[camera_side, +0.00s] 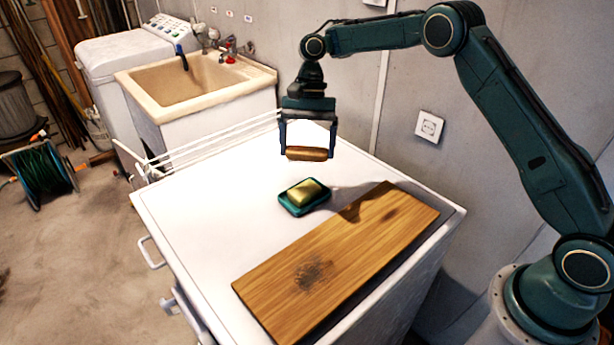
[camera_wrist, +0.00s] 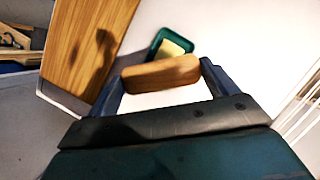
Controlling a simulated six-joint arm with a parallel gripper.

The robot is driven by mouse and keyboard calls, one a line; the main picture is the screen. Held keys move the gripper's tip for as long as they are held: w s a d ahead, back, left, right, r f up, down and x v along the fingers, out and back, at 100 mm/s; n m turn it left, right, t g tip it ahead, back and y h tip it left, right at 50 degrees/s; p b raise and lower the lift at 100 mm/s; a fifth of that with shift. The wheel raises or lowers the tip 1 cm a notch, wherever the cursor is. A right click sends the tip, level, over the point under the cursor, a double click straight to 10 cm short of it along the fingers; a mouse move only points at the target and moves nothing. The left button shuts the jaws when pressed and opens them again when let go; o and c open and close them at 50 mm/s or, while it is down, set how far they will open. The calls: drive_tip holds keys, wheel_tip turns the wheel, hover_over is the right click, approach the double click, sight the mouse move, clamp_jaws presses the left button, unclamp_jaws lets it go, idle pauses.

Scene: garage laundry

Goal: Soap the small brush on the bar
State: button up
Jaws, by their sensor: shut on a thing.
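My gripper (camera_side: 306,151) is shut on the small brush (camera_side: 307,154), a wooden block held level above the white worktop. The brush also shows between the fingers in the wrist view (camera_wrist: 160,73); its bristles cannot be made out. The yellow soap bar (camera_side: 309,193) lies in a green dish (camera_side: 290,206) on the worktop, below the brush and apart from it. In the wrist view the soap (camera_wrist: 171,48) is partly hidden behind the brush.
A wooden board (camera_side: 350,250) with a dark smudge lies right of and in front of the dish. The white worktop (camera_side: 200,215) is bare to the left. A wire rack (camera_side: 210,148) runs along its far left edge, with a sink (camera_side: 190,85) beyond. A wall stands behind.

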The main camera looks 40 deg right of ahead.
drive_tip(key=shift+s+a+n, duration=0.25)
drive_tip(key=shift+a+n, duration=0.15)
drive_tip(key=shift+a, duration=0.2)
drive_tip(key=shift+f, duration=0.15)
drive_tip(key=shift+f, duration=2.8)
drive_tip(key=shift+f, duration=0.55)
drive_tip(key=shift+r, duration=0.1)
drive_tip(key=shift+r, duration=3.4)
drive_tip(key=shift+f, duration=0.1)
